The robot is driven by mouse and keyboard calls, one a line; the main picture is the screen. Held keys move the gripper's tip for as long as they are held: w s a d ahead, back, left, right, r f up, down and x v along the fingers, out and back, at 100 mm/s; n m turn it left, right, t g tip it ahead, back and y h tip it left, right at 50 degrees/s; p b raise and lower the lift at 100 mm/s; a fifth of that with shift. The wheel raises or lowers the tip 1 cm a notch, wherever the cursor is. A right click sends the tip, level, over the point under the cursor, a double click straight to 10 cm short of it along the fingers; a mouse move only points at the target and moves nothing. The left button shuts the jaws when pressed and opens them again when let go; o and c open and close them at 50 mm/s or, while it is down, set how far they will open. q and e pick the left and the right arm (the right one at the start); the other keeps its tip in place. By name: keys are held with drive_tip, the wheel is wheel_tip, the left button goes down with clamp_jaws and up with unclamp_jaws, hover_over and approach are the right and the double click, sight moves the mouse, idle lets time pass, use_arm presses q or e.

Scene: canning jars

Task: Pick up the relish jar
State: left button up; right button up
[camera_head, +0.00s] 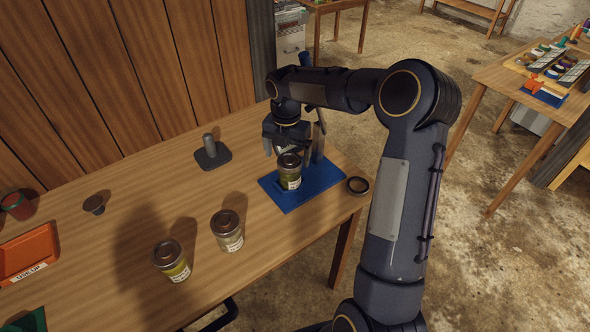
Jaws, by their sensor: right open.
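A glass jar with a brown lid and green-yellow contents (290,180) stands upright on a blue board (318,189) near the table's right end. A similar jar with green-yellow contents (177,270) stands at the table's front, beside a paler jar with a white label (230,241). The labels are too small to read, so I cannot tell which one is relish. My right gripper (287,153) points down, open, at the jar on the blue board. I cannot tell whether its fingers are around the lid or just behind it. My left gripper is out of view.
A dark base with a grey post (210,149) stands behind the jars. A dark ring (357,186) lies at the table's right edge. An orange tray (28,251), a red jar (17,206) and a small dark object (94,204) are at the left.

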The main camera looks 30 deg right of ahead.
sight(289, 171)
drive_tip(key=shift+w+d+f, duration=0.1)
drive_tip(key=shift+d+f, duration=0.1)
drive_tip(key=shift+d, duration=0.1)
drive_tip(key=shift+d+f, duration=0.15)
drive_tip(key=shift+f, duration=0.15)
wheel_tip(289, 171, down, 7)
drive_tip(key=shift+f, duration=0.1)
drive_tip(key=c, duration=1.5)
drive_tip(key=shift+r, duration=0.2)
